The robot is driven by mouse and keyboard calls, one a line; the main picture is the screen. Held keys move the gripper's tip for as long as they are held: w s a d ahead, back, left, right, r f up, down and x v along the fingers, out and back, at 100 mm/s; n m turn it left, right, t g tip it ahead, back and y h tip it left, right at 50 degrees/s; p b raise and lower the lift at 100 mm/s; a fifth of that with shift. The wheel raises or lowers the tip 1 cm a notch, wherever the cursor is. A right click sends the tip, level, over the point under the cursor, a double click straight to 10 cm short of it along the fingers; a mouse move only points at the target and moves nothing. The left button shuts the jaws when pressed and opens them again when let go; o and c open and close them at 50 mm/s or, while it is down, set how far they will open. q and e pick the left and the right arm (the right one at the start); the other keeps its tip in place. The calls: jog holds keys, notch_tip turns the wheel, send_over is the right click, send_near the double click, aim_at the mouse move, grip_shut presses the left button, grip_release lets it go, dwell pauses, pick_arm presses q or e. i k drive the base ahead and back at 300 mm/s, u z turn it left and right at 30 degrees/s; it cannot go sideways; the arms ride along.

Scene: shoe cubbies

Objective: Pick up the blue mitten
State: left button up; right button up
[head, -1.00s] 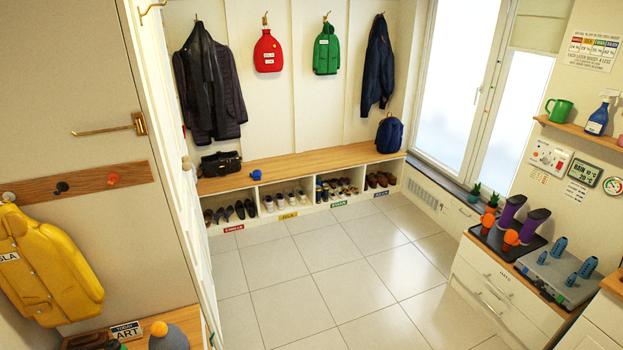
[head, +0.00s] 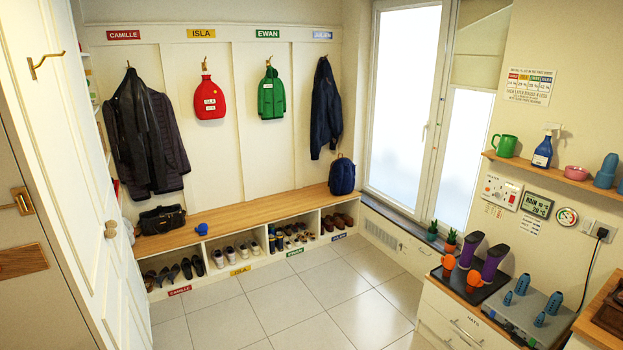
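A small blue item (head: 201,229), which looks like the blue mitten, lies on the wooden bench top (head: 262,212). It is just right of a black bag (head: 162,219) and below the dark coats. It is small in the head view, so its exact shape is hard to tell. Neither of my grippers is in view, and nothing of my arms shows near the bench.
Cubbies with several shoes (head: 244,250) sit under the bench. A blue backpack (head: 342,176) stands at its right end. An open white door (head: 85,215) is at left. A drawer unit (head: 455,322) with boots and a grey device stands at right. The tiled floor (head: 285,300) between is clear.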

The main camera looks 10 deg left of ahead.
aim_at(202, 228)
jog(key=u, duration=0.35)
jog(key=i, duration=2.25)
jog(key=u, duration=0.85)
jog(key=i, duration=1.95)
jog(key=u, duration=0.5)
jog(key=i, duration=0.85)
jog(key=u, duration=0.1)
